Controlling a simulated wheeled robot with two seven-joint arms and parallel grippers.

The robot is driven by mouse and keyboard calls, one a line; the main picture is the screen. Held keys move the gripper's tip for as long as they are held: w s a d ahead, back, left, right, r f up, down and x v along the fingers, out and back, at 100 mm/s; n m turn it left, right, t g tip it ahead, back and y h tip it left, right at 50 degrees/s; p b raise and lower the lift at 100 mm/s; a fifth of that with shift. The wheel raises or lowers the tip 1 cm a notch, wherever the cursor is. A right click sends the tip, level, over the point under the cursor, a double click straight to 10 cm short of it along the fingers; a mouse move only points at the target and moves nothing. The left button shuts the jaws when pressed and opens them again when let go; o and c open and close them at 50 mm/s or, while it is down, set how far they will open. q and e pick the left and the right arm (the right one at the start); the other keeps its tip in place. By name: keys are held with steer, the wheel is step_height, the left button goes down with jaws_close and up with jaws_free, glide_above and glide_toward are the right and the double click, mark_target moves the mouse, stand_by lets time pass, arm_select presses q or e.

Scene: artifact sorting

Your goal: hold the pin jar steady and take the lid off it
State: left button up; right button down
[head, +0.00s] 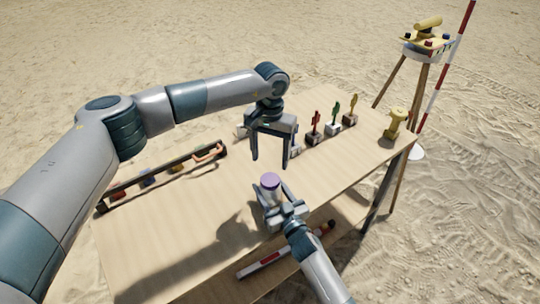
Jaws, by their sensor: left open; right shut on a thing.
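The pin jar (268,195) stands upright near the middle of the table, a pale jar with a purple lid (270,180) on top. My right gripper (271,197) is shut on the jar's body from the near side. The lid sits above its fingers. My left gripper (270,164) is open and empty, fingers pointing down, above and just beyond the lid. I cannot tell its exact height over the lid. The jar's lower part is partly hidden by my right gripper.
A long dark-edged tray (165,177) with several items lies at the left. A yellow object (395,122) stands at the right corner.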

mark_target(270, 179)
arm_select(q)
steer(key=shift+m, duration=1)
steer(key=shift+f, duration=0.15)
steer(key=shift+f, duration=3.85)
steer(key=c, duration=1.1)
